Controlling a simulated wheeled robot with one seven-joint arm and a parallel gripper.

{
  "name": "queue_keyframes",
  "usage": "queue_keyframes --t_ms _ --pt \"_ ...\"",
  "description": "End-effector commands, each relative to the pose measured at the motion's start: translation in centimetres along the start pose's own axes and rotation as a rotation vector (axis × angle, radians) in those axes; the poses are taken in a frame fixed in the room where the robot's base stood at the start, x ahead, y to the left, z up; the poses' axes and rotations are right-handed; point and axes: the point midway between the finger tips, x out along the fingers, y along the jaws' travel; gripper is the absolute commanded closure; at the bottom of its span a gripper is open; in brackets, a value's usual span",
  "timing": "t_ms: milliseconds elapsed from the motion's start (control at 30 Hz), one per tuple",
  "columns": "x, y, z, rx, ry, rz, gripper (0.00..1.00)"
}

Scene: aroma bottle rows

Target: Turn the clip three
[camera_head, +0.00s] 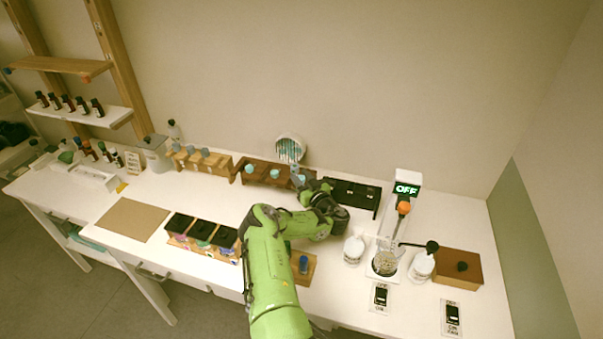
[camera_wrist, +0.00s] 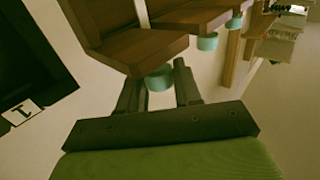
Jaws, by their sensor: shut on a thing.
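The dark brown wooden clip rack (camera_head: 262,167) stands against the back wall, with teal knobs along its front. My gripper (camera_head: 301,182) is at its right end, by the rightmost clip. In the wrist view, my gripper (camera_wrist: 160,84) has its two dark fingers on either side of that clip's teal knob (camera_wrist: 158,77) and is shut on it. The brown wooden block (camera_wrist: 130,42) of this clip is just beyond the fingers. Two further teal knobs (camera_wrist: 207,42) hang clear to the right in the wrist view. No clip number is readable.
A black box (camera_head: 352,195) stands close to the right of the rack. A lighter wooden rack (camera_head: 205,162) stands to the left. A round holder with teal sticks (camera_head: 290,146) is behind. Black-lidded boxes (camera_head: 202,232) and white jars (camera_head: 354,249) stand nearer the front.

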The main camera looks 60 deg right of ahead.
Motion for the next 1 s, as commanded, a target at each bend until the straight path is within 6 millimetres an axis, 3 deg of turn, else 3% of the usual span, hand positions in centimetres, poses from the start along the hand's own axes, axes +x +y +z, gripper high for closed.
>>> queue_keyframes --t_ms 500,1000 --pt "0.02 0.09 0.46 -0.001 0.000 -0.405 0.97" --pt "0.06 0.04 0.11 0.001 0.001 -0.524 0.97"
